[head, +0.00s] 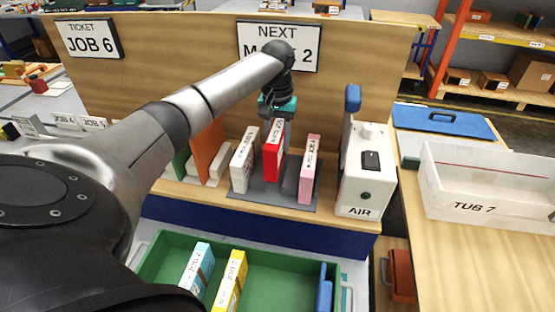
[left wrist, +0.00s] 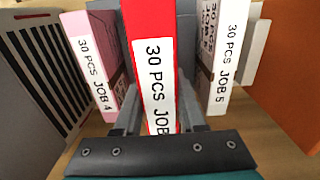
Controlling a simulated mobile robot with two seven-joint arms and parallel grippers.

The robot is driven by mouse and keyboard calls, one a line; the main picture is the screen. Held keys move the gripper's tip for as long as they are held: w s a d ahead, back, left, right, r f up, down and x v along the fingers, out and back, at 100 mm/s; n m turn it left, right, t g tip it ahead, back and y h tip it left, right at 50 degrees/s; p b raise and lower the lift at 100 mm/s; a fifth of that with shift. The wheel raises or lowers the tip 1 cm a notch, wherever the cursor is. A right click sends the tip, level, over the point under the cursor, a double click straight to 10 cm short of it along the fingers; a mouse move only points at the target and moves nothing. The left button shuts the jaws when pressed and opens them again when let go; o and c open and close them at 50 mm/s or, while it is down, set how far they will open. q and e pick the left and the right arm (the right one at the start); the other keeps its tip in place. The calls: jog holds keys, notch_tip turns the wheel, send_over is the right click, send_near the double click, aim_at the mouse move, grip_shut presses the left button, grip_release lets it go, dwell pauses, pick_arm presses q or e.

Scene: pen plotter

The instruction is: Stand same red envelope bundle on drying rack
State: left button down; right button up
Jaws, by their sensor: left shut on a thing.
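My left gripper (head: 274,124) comes down from above and is shut on the red envelope bundle (head: 271,166). In the left wrist view the red bundle (left wrist: 148,22) is upright between the fingers (left wrist: 160,120), its white label reading 30 PCS JOB, the number cut off. It is over the grey drying rack (head: 262,191), between a white JOB 5 bundle (head: 243,166) and a pink JOB 4 bundle (head: 310,172). Grey dividers show on both sides. I cannot tell whether its lower edge touches the rack floor. My right gripper is out of view.
A white AIR unit (head: 362,190) stands right of the rack. An orange panel (head: 208,150) stands to its left. A green tray (head: 290,272) in front holds a blue bundle (head: 197,268) and a yellow bundle (head: 230,283). A wooden board (head: 180,60) with signs rises behind.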

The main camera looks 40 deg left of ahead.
aim_at(277, 129)
pick_arm(q)
jog(key=shift+f+b, duration=0.3)
jog(key=shift+f, duration=2.7)
jog(key=shift+f, duration=0.1)
jog(key=shift+c, duration=2.4)
grip_release()
notch_tip(277, 129, up, 12)
jog(key=shift+r+p, duration=0.15)
jog(key=shift+p, duration=0.4)
